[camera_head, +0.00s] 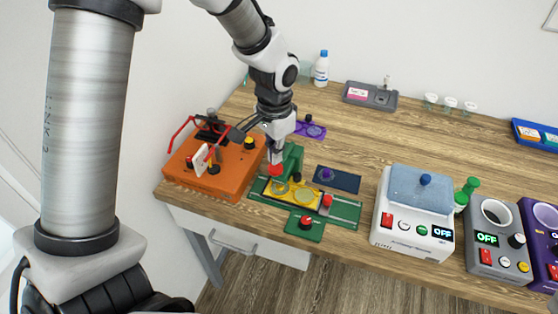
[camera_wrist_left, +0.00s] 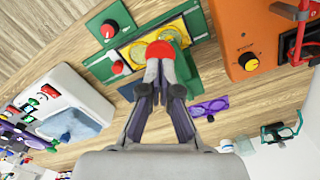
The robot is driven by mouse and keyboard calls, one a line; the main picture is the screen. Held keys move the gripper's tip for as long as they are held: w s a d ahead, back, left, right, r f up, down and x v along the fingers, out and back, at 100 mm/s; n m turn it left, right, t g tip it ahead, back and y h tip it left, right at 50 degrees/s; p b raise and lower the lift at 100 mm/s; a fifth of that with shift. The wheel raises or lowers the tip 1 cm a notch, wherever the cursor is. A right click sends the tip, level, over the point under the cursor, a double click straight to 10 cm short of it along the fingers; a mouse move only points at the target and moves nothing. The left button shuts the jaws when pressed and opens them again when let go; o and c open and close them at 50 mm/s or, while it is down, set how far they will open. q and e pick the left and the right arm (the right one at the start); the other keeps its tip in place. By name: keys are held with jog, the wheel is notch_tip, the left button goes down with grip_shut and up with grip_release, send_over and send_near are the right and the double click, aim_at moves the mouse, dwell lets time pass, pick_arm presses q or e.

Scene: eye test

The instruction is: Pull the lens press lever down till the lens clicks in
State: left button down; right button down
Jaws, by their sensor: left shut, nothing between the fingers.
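The lens press is a green fixture (camera_head: 344,211) with an upright green post (camera_head: 294,158), near the table's front edge. A red ball knob (camera_head: 276,170), which looks like the lever's end, sits low beside the post, over a yellow plate (camera_head: 291,202) with round lens recesses. My left gripper (camera_head: 273,156) points down with shut, empty fingers, its tips at the red knob. In the left wrist view the fingertips (camera_wrist_left: 159,66) overlap the red knob (camera_wrist_left: 180,62); whether they touch it I cannot tell. The lever arm is mostly hidden. My right gripper is not in view.
An orange box (camera_head: 231,176) with red-framed glasses stands close left of the press. A dark blue tray (camera_head: 337,179) and a purple plate (camera_head: 311,130) lie behind it. A white device (camera_head: 402,228) with a blue lid stands right.

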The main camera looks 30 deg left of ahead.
aim_at(275, 167)
pick_arm(q)
jog(key=shift+f+b, duration=1.7)
jog(key=shift+f, duration=1.25)
dwell(0.9)
dwell(0.4)
notch_tip(275, 167, up, 9)
jog(key=p, duration=0.8)
jog(key=shift+p, duration=0.35)
jog(key=shift+f, duration=0.1)
